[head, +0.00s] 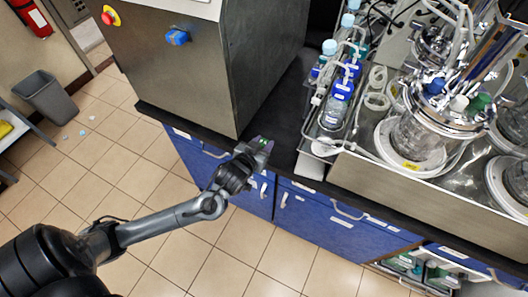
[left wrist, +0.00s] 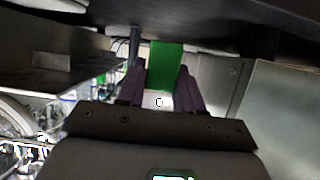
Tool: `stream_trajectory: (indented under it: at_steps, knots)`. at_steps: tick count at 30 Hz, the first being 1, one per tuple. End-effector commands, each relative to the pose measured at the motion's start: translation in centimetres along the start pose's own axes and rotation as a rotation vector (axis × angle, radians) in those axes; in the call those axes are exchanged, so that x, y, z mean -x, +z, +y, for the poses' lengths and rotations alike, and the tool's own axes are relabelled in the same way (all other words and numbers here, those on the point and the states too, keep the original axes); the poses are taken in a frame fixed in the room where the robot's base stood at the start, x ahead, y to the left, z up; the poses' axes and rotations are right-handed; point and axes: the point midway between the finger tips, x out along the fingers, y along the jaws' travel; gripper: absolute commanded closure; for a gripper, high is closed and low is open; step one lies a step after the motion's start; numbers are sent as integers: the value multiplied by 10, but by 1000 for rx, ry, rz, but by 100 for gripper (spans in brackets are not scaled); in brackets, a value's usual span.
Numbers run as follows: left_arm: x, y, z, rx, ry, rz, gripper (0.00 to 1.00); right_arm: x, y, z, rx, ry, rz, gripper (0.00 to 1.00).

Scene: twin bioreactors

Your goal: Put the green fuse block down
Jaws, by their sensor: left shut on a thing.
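My left gripper (head: 260,146) reaches in from the left in the head view, by the black counter's front edge, between the steel cabinet and the bioreactor tray. It is shut on the green fuse block (left wrist: 167,62). In the left wrist view, the block shows as an upright green slab between the two purple-grey fingers (left wrist: 162,88). In the head view, only a small bit of green shows at the fingertips. I cannot tell whether the block touches the counter. My right gripper is in neither view.
The black counter (head: 275,108) has a narrow bare strip beside the steel cabinet (head: 200,70). To the right stand a rack of blue-capped bottles (head: 338,100) and a glass bioreactor (head: 415,140) in a steel tray. Blue drawers (head: 325,215) are below. A grey bin (head: 45,97) stands on the floor.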

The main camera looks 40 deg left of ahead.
Motion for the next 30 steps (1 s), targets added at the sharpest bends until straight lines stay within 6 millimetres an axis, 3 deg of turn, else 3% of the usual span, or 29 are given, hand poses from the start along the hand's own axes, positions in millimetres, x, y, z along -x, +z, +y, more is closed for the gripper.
stream_trajectory:
  at_steps: [7, 16, 29, 30]
  knots:
    - [-9, 6, 3, -1, 1, 0, 94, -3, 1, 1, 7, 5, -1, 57]
    - [-21, 37, 3, -1, 0, 0, 94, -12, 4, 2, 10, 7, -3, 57]
    - [-23, 41, 3, 0, 0, 1, 94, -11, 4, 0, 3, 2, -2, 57]
    - [-23, 41, 3, 0, 0, 1, 60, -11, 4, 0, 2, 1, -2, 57]
